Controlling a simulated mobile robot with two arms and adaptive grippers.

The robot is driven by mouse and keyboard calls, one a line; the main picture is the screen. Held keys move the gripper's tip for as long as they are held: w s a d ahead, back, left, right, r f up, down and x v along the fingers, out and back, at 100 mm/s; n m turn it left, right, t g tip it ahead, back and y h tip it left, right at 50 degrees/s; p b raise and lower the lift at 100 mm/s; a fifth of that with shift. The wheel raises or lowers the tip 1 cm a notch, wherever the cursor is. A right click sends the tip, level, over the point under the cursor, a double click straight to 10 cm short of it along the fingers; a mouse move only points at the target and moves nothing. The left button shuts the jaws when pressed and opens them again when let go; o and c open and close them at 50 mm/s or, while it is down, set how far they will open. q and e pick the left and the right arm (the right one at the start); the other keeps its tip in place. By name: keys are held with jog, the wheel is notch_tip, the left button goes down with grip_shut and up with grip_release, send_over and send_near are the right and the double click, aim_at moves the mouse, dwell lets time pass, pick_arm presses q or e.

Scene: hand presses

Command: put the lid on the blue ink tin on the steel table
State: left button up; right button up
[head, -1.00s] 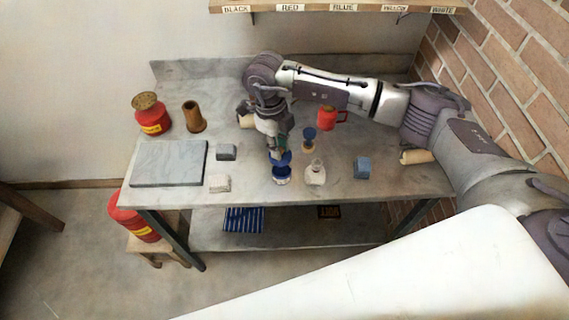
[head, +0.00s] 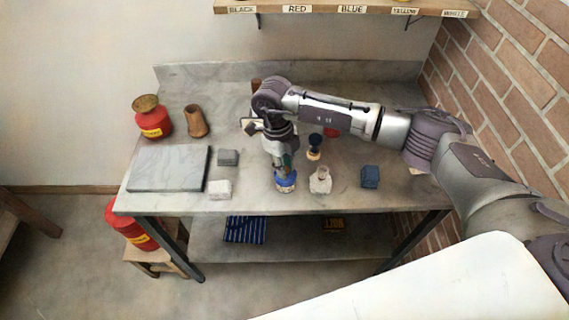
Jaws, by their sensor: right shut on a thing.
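The steel table (head: 335,205) stands against the wall. The blue ink tin (head: 285,188) is near its front edge, with a pale band low on its side. My right gripper (head: 284,169) points down directly over the tin and is shut on the blue lid (head: 287,178). The lid is at the tin's mouth and covers it from this angle. I cannot tell whether it is fully seated or slightly above. The fingertips are small and partly hidden by the wrist. My left gripper is not in view.
Close right of the tin are a small glass bottle (head: 320,180) and a dark-knobbed stamp (head: 315,146). A blue block (head: 370,176) is farther right. Grey (head: 228,157) and white (head: 220,189) blocks, a stone slab (head: 168,169) and a red can (head: 153,118) are left.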

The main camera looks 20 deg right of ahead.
pick_arm(q)
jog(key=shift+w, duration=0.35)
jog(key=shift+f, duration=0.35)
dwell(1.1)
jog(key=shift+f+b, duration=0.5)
jog(key=shift+b, duration=0.25)
pick_arm(e)
jog(key=shift+f, duration=0.2)
dwell(0.4)
jog(key=o, duration=0.9)
jog(key=shift+o, duration=0.5)
jog(key=o, duration=0.4)
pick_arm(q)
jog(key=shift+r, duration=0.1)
pick_arm(e)
jog(key=shift+r, duration=0.1)
